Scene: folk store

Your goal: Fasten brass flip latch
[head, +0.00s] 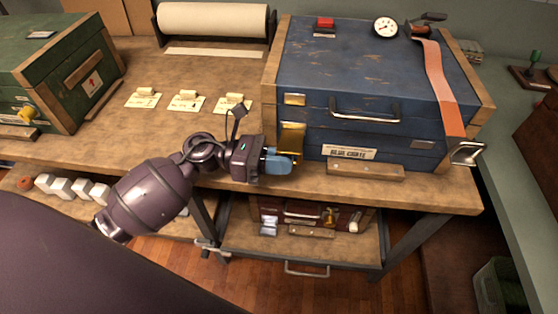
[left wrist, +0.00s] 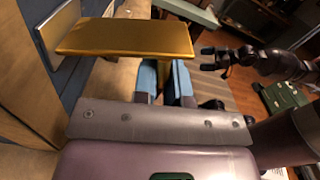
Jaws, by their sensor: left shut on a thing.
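The blue case (head: 370,70) lies shut on the wooden bench. A brass flip latch (head: 291,138) is at the left of its front face, below a small brass plate (head: 294,99) on the lid edge. In the left wrist view the latch flap (left wrist: 125,37) juts out from the case. My left gripper (head: 280,163) is at the latch, its blue fingertips shut on it; they show just below the flap in the left wrist view (left wrist: 163,78). The exact contact is hidden. My right gripper (left wrist: 208,58) shows small and away from the case, fingers apart, empty.
An orange strap (head: 440,85) crosses the lid to a metal buckle (head: 466,153). A case handle (head: 365,112) sticks out front. A green case (head: 60,75), paper tags (head: 187,103) and a paper roll (head: 212,20) are on the bench. Another case (head: 310,215) is below.

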